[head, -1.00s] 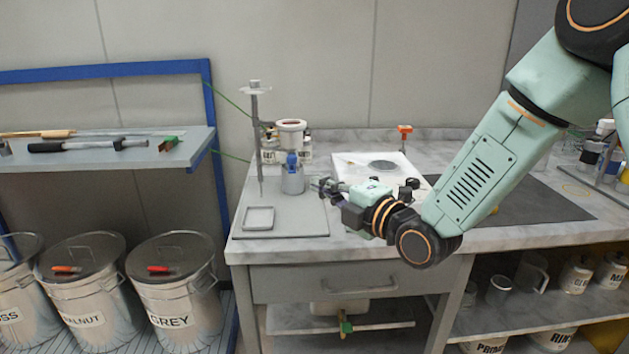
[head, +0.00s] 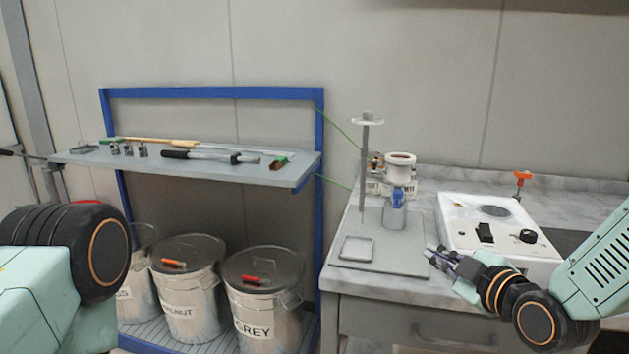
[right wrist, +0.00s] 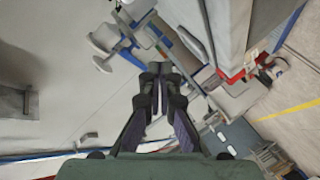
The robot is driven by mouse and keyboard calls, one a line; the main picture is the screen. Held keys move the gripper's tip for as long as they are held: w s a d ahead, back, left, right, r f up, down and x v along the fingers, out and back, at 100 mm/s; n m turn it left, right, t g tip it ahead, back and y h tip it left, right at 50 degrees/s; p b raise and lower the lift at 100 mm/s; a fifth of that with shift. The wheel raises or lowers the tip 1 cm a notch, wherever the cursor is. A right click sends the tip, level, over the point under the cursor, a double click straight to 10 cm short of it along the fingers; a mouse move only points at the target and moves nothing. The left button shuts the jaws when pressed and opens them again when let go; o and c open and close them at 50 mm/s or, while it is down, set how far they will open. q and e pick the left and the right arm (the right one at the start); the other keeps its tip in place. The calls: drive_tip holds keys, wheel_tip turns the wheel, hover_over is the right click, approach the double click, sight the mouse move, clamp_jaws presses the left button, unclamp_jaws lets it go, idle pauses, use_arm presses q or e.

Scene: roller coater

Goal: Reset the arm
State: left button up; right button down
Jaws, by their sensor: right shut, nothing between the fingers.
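My right arm comes in from the right in the head view. Its gripper (head: 440,258) is over the front of the marble bench (head: 385,283), just right of the grey stand base (head: 400,262). In the right wrist view the right gripper (right wrist: 156,85) has its fingers close together with nothing between them. A black and mint-green part of my left arm shows at the lower left of the head view. The left gripper is out of view.
A white instrument (head: 465,233) with black knobs stands behind the right gripper. The stand (head: 365,160) and a metal cup (head: 394,215) are to its left. A blue-framed shelf (head: 200,172) holds tools. Lidded bins, including one marked GREY (head: 262,310), stand below.

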drive_tip(key=s+f+m+g+h, duration=0.1)
drive_tip(key=s+f+m+g, duration=0.1)
drive_tip(key=s+f+m, duration=0.35)
drive_tip(key=s+f+m+g+h, duration=0.1)
drive_tip(key=s+f+m+g, duration=0.1)
drive_tip(key=f, duration=0.6)
drive_tip(key=s+f+m+g, duration=0.2)
drive_tip(key=s+f, duration=0.4)
drive_tip(key=s, duration=0.4)
drive_tip(key=s+f+m+g+h, duration=0.1)
drive_tip(key=s+f+g, duration=0.4)
drive_tip(key=s, duration=0.5)
drive_tip(key=s+f+m+g+h, duration=0.1)
drive_tip(key=s+f+m+g, duration=0.1)
drive_tip(key=s+f, duration=0.6)
drive_tip(key=s+g, duration=0.1)
drive_tip(key=s, duration=0.2)
drive_tip(key=shift+m+g, duration=0.35)
drive_tip(key=shift+g, duration=0.05)
drive_tip(key=shift+s+f, duration=0.1)
drive_tip(key=shift+s, duration=0.05)
